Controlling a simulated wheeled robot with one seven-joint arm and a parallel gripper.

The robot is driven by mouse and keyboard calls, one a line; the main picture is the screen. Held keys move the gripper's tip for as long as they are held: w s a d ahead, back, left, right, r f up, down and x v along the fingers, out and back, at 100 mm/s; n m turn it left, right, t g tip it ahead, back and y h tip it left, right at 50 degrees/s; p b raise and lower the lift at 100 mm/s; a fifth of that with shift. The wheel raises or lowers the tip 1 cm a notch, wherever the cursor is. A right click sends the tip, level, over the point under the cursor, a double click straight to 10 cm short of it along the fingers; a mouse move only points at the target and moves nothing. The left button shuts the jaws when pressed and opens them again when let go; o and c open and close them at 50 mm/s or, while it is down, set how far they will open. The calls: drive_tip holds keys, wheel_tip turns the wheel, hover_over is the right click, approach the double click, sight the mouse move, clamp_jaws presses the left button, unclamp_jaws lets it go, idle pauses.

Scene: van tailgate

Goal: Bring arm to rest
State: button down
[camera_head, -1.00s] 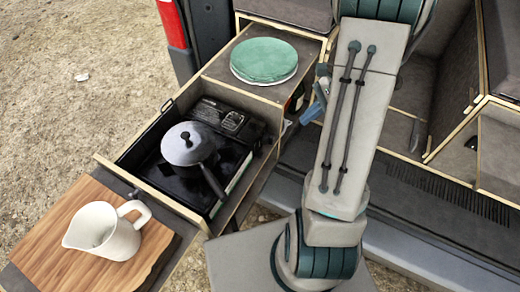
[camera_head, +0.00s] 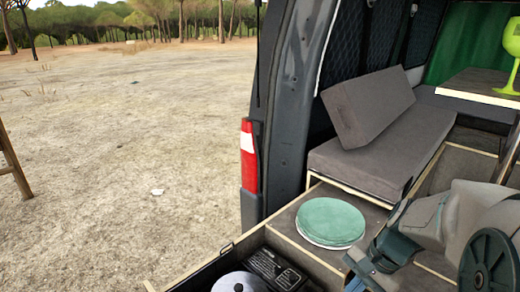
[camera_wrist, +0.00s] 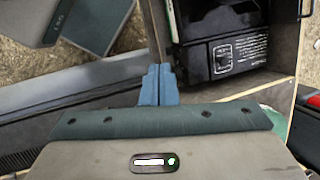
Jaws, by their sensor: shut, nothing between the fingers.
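My arm reaches in from the lower right of the head view, folded over the van's rear units. My gripper (camera_wrist: 159,72) shows in the wrist view as two blue fingers pressed together with nothing between them. In the head view its blue end (camera_head: 355,284) is at the bottom edge, just below the green plates. The fingers are near the wooden edge of the drawer with the black stove (camera_wrist: 234,56). I cannot tell how far apart they are from it.
Green plates (camera_head: 330,221) sit on the counter left of my arm. A pot lid (camera_head: 240,283) and the stove (camera_head: 276,268) are at the bottom edge. Grey cushions (camera_head: 385,155) and a table with a green goblet (camera_head: 512,42) are inside the van. Open ground lies left.

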drive_tip(key=s+a+r+n+t+h, duration=0.3)
drive_tip(key=s+r+n, duration=0.3)
drive_tip(key=n, duration=0.4)
drive_tip(key=shift+a+h, duration=0.6)
drive_tip(key=shift+a, duration=0.2)
idle(1.1)
